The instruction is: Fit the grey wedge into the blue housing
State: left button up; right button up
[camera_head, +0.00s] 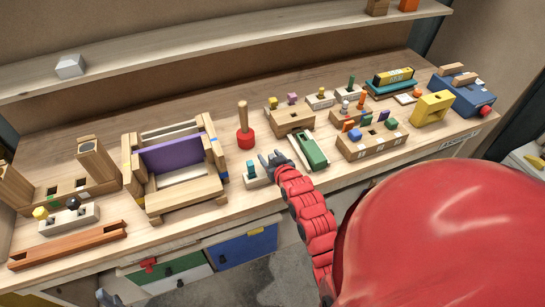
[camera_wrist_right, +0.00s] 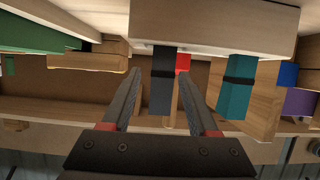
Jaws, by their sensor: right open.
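The grey wedge (camera_wrist_right: 160,92) is a dark grey upright piece with a black band, seated in a pale wooden holder (camera_wrist_right: 215,22) beside a similar teal piece (camera_wrist_right: 237,88). In the right wrist view the scene appears upside down. My right gripper (camera_wrist_right: 160,78) is open, its fingers on either side of the grey wedge with gaps showing. In the head view my right gripper (camera_head: 272,158) is at the holder (camera_head: 262,181) and hides the wedge. A blue housing (camera_head: 458,95) with a red knob stands at the far right of the bench. A grey tip, seemingly my left gripper (camera_head: 104,297), shows at the bottom left.
A red wooden-handled plunger (camera_head: 245,138) stands just behind the holder. A green block in a wooden tray (camera_head: 308,150) lies right of my right gripper. A wooden frame with a purple panel (camera_head: 175,155) stands left. Several peg blocks lie between the gripper and blue housing.

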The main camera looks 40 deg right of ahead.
jog(key=shift+w+f, duration=0.15)
jog(key=shift+w, duration=0.05)
jog(key=shift+c, duration=0.3)
grip_shut()
